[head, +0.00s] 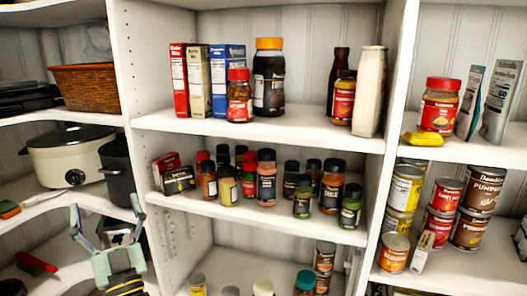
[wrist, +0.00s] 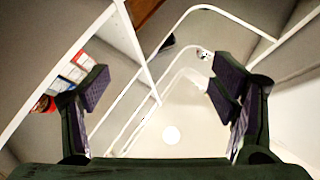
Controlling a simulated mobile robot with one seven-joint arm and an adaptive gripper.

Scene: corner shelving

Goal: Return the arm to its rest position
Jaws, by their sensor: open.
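My gripper (head: 106,218) is at the lower left of the head view, with its fingers pointing up and spread apart. It is in front of the left corner shelving, near the black pot (head: 117,165). In the wrist view my gripper (wrist: 160,88) shows two dark finger pads wide apart, with nothing between them. Beyond the pads are a pale ceiling and curved white shelf edges. Most of my arm is out of view.
A white slow cooker (head: 70,158) and a wicker basket (head: 84,87) stand on the left shelves. Jars, boxes and bottles fill the middle shelves (head: 215,124). Several cans (head: 444,195) stand at right. A red-handled brush (head: 36,262) lies low at left.

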